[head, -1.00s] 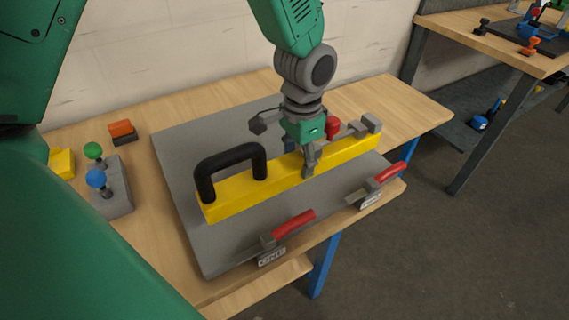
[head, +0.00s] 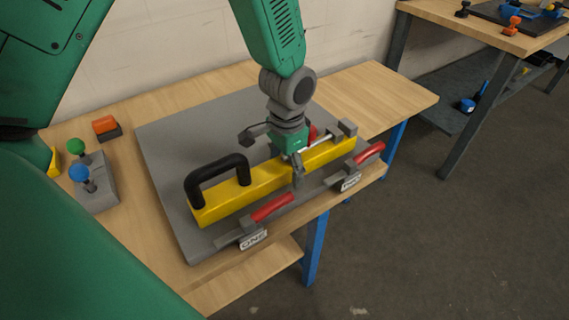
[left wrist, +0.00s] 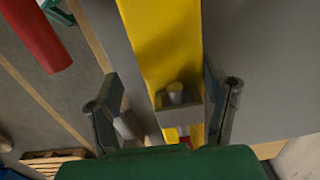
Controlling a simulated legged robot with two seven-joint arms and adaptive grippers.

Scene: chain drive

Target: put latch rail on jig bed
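The latch rail (head: 240,198) is a long yellow bar with a black handle near its left end. It lies along the front part of the grey jig bed (head: 172,165), behind two red-handled clamps. My left gripper (head: 298,170) is low over the rail's right half, one finger showing in front of the bar. In the left wrist view the fingers (left wrist: 165,95) stand apart on either side of the rail (left wrist: 165,40). A gap shows beside the left finger, so the gripper looks open. The rail's underside is hidden. My right gripper is out of view.
Clamps labelled ONE (head: 270,208) and TWO (head: 368,153) sit at the bed's front edge. A grey block with green and blue knobs (head: 98,198) and an orange block (head: 105,124) stand left of the bed. The wooden table (head: 375,95) is bare at right.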

